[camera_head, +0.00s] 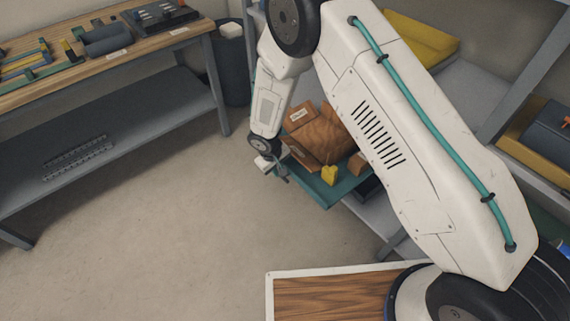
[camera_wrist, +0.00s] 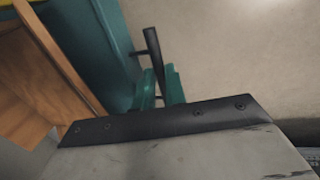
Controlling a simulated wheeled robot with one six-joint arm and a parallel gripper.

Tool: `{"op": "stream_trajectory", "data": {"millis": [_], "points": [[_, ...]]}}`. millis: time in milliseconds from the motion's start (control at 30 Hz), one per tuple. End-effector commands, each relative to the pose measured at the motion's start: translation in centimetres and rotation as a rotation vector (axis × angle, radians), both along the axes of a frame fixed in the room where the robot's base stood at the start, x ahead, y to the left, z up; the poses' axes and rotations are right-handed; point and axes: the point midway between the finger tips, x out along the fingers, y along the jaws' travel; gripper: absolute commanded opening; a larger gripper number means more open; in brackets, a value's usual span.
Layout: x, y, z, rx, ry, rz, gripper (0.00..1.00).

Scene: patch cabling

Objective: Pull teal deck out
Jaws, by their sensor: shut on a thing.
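The teal deck (camera_head: 322,190) is a pull-out shelf in the rack, and its front part sticks out past the shelf below it. In the wrist view the deck (camera_wrist: 95,42) runs along the upper left, with a dark bar handle (camera_wrist: 153,52) at its front edge. My gripper (camera_head: 280,172) is at the deck's front left edge. In the wrist view my gripper's teal fingers (camera_wrist: 160,88) are closed around the handle. My arm hides much of the deck's right side and back in the head view.
On the deck are a brown box (camera_head: 301,116), a crumpled brown load (camera_head: 325,137) and a small yellow item (camera_head: 329,175). A workbench (camera_head: 100,72) stands at left, with a dark bin (camera_head: 231,70) beside it. The floor (camera_head: 190,220) in front is clear. A wood-topped surface (camera_head: 325,298) is at the bottom.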

Motion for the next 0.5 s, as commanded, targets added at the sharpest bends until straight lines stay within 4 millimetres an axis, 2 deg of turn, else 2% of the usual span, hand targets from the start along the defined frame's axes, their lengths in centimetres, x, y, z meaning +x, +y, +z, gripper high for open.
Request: {"op": "stream_trajectory", "data": {"millis": [467,500], "points": [[-0.31,0.39,-0.02,0.000,0.000,0.000,0.00],[-0.31,0.39,-0.02,0.000,0.000,0.000,0.21]]}}
